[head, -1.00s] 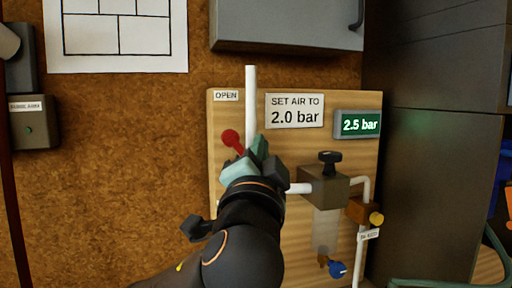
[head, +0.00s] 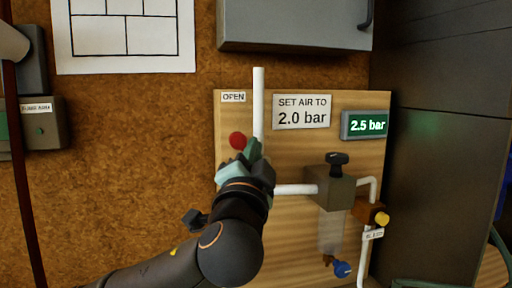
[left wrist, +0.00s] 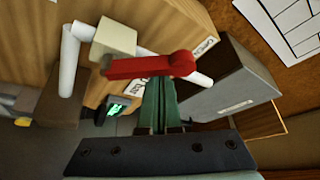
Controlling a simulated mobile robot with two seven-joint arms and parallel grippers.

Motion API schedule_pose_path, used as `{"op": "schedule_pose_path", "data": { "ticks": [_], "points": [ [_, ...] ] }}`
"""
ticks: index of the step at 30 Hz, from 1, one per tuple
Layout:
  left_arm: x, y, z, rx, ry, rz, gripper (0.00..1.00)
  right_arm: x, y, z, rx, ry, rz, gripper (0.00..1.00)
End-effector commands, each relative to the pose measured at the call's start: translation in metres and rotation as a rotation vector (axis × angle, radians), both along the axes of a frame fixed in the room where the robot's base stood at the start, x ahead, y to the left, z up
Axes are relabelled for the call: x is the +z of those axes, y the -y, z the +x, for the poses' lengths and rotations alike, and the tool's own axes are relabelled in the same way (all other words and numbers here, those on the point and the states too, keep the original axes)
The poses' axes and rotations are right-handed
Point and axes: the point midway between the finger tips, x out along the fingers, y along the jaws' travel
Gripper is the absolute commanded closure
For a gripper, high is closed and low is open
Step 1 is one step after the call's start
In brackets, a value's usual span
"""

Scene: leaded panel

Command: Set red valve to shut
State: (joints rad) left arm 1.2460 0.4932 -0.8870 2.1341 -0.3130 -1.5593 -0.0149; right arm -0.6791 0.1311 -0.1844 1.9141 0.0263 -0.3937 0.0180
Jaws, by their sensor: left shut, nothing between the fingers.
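The red valve's lever shows as a round red end (head: 237,140) in the head view, just left of the white vertical pipe (head: 258,105) and below the OPEN label (head: 233,97). In the left wrist view the red lever (left wrist: 150,66) lies across the picture, beside a pale valve body (left wrist: 115,37). My left gripper (head: 248,150) is shut and empty, close to the lever at its lower right. In the left wrist view its green fingers (left wrist: 158,100) end at the lever; I cannot tell whether they touch it. My gripper hides the rest of the valve in the head view.
The wooden panel (head: 290,235) carries a SET AIR TO 2.0 bar sign (head: 302,112) and a display (head: 365,125) reading 2.5 bar. A regulator with a black knob (head: 337,158), a yellow knob (head: 382,219) and a blue knob (head: 342,269) sit right of my arm. A grey cabinet (head: 295,25) hangs above.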

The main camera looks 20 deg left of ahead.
Motion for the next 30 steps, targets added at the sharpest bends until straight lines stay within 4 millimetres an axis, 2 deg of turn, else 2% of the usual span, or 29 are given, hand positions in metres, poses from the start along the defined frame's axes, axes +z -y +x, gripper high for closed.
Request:
{"op": "schedule_pose_path", "data": {
  "ticks": [17,23,27,30],
  "points": [
    [-0.004,-0.003,-0.002,0.000,0.039,-0.060,1.00,-0.018,0.000,0.000,0.000,0.000,0.000,0.50],
    [-0.010,-0.005,-0.003,0.000,0.071,-0.112,1.00,-0.034,0.000,0.000,0.000,0.000,0.000,0.50],
    [-0.016,-0.008,-0.005,-0.002,0.117,-0.181,1.00,-0.056,0.000,-0.001,0.002,-0.006,0.000,0.50],
    [-0.022,-0.011,-0.007,-0.002,0.162,-0.251,1.00,-0.060,-0.015,0.009,0.029,0.001,0.016,0.50]
  ]
}}
